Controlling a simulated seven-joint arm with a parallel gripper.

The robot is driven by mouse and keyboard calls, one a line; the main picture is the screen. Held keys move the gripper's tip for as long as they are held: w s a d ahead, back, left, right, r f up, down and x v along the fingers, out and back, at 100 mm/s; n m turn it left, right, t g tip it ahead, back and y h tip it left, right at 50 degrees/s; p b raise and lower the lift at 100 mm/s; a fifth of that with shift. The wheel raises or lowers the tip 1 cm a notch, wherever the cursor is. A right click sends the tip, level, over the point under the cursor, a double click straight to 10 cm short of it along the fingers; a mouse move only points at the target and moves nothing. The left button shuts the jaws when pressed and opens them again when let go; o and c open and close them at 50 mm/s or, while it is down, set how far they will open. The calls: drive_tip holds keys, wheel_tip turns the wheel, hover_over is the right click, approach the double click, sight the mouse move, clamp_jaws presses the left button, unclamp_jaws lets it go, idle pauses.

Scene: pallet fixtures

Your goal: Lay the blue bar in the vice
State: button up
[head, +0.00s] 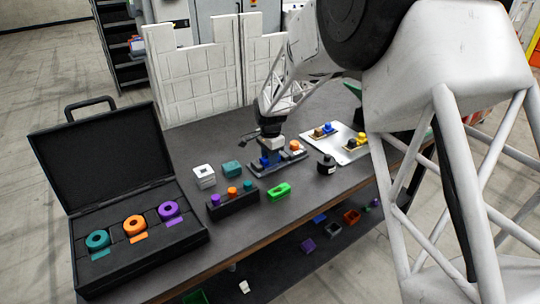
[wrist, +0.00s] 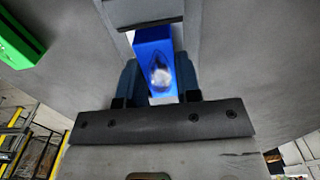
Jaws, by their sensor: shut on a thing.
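The blue bar (wrist: 153,45) is between the two dark fingers of my gripper (wrist: 160,85) in the wrist view, with a bright reflection on its face. In the head view my gripper (head: 268,147) is low over a dark fixture plate (head: 285,166) near the middle of the table. Blue shows beneath it, largely hidden by the gripper. Grey block edges lie close to the far end of the bar in the wrist view. I cannot tell which part is the vice, or whether the bar touches its jaws.
An orange part (head: 295,146) stands on the plate's right. A green block (head: 279,191), a dark holder (head: 233,206) with coloured pegs and a black round object (head: 326,165) surround it. A white tray (head: 353,152) is to the right, an open black case (head: 196,237) to the left.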

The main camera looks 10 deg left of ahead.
idle(0.3)
drive_tip(key=o, duration=1.5)
drive_tip(key=shift+c, duration=0.2)
drive_tip(key=shift+r, duration=0.1)
drive_tip(key=shift+r, duration=4.35)
